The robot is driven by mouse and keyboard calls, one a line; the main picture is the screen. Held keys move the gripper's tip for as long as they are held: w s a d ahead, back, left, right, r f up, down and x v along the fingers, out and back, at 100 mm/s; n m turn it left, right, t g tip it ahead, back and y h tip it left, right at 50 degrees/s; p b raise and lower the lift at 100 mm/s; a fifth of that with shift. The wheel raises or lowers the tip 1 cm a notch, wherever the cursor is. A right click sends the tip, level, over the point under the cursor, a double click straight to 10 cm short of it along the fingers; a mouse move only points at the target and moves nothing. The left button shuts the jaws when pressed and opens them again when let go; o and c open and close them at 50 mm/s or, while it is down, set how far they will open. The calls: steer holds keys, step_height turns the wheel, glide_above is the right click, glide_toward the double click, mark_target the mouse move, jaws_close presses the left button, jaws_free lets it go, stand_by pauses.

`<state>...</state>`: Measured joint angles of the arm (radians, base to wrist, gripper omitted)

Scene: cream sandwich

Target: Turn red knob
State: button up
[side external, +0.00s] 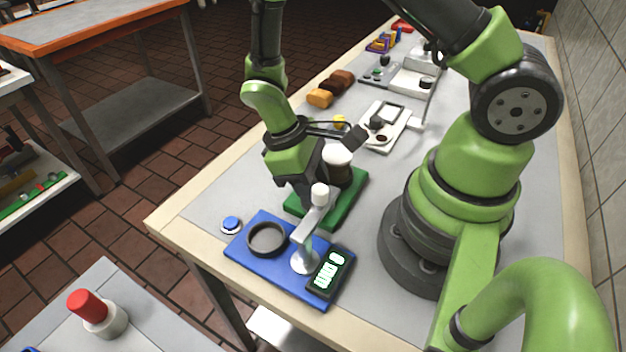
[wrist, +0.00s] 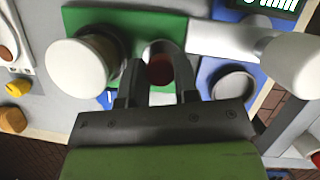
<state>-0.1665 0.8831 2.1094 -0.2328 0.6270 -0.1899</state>
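In the wrist view a round dark-red piece (wrist: 160,69), which looks like the knob, sits in front of a white rounded part by the green base (wrist: 125,18). My gripper (wrist: 159,75) points at it, with one finger on each side. The fingers stand apart and the red piece nearly fills the gap; I cannot tell whether they touch it. In the side view my gripper and arm hide this red piece. A dark container with a white top (side external: 338,156) stands on the green base, beside my gripper.
A blue board (side external: 265,275) holds a dark ring (side external: 267,238), a pale upright arm (side external: 313,225) and a lit display (side external: 329,272), close to my gripper. A red-topped white cylinder (side external: 86,304) stands on a separate table. A blue button (side external: 231,223) lies near the table edge.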

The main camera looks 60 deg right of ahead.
steer(key=shift+c, duration=0.9)
steer(key=shift+m, duration=0.3)
steer(key=m+y, duration=0.2)
steer(key=m, duration=0.2)
steer(key=shift+d, duration=0.1)
steer(key=m+y, duration=0.1)
steer(key=m, duration=0.3)
steer(key=m+t+y, duration=0.1)
steer(key=m, duration=0.2)
steer(key=shift+d+m+y, duration=0.1)
steer(key=shift+m+y, duration=0.2)
steer(key=m+t, duration=0.1)
steer(key=m, duration=0.2)
steer(key=m+t+y, duration=0.1)
steer(key=m, duration=0.2)
steer(key=shift+s, duration=0.15)
steer(key=m+t, duration=0.1)
steer(key=m, duration=0.2)
steer(key=m+t, duration=0.1)
steer(key=m, duration=0.2)
steer(key=shift+m+t, duration=0.4)
